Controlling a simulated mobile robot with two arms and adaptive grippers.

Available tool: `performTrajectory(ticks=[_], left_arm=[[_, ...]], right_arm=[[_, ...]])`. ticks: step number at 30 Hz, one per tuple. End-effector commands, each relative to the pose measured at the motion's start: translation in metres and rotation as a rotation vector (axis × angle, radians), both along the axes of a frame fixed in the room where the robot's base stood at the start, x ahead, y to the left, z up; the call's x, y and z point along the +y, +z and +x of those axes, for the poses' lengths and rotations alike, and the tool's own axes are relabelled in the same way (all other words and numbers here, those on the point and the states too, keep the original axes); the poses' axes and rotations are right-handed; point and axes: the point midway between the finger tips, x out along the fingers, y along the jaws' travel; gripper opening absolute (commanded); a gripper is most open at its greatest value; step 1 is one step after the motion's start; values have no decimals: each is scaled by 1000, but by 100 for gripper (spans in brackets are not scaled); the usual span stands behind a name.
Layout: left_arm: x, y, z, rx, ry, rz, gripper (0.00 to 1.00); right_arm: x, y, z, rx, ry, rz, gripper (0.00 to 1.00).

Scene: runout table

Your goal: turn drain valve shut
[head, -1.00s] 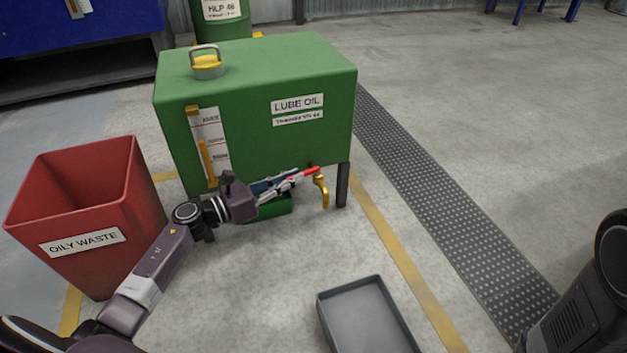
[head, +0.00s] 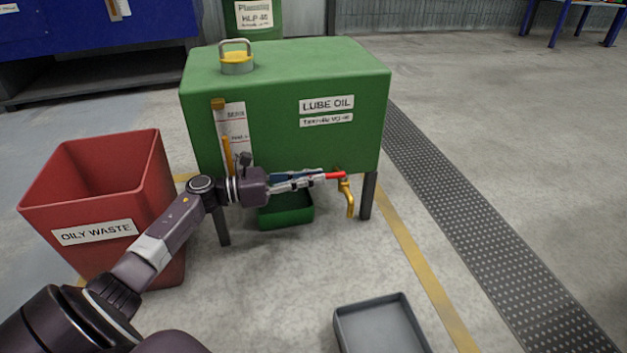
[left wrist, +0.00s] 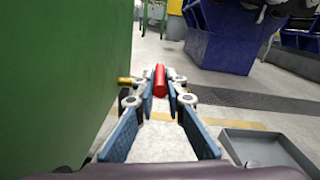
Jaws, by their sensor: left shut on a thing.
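The drain valve is at the lower right front of the green lube oil tank (head: 345,75). Its brass spout (head: 349,197) points down and its red lever (head: 336,175) lies about level, pointing right in the head view. My left gripper (head: 321,177) reaches in from the left along the tank front and is shut on the red lever. In the left wrist view the lever (left wrist: 160,78) sits between the fingertips (left wrist: 160,88), with a bit of brass (left wrist: 125,81) beside the left finger. My right gripper is not in view.
A red oily waste bin (head: 68,215) stands left, close to my left arm. A grey tray (head: 385,325) lies on the floor in front, and a green tray (head: 287,213) sits under the tank.

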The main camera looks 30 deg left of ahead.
Motion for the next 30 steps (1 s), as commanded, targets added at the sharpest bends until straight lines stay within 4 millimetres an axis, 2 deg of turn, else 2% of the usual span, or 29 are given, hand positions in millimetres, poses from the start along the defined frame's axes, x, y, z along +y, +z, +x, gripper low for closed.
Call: performTrajectory(ticks=[2,3,8,16,19,30], left_arm=[[2,-2,0,4,5,3,0],[2,-2,0,4,5,3,12],[1,-1,0,2,4,3,29],[1,0,0,0,2,2,29],[1,7,0,0,2,2,29],[1,73,0,0,1,5,29]], right_arm=[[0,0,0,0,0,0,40],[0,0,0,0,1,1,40],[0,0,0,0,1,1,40],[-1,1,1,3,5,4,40],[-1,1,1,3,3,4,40],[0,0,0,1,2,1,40]])
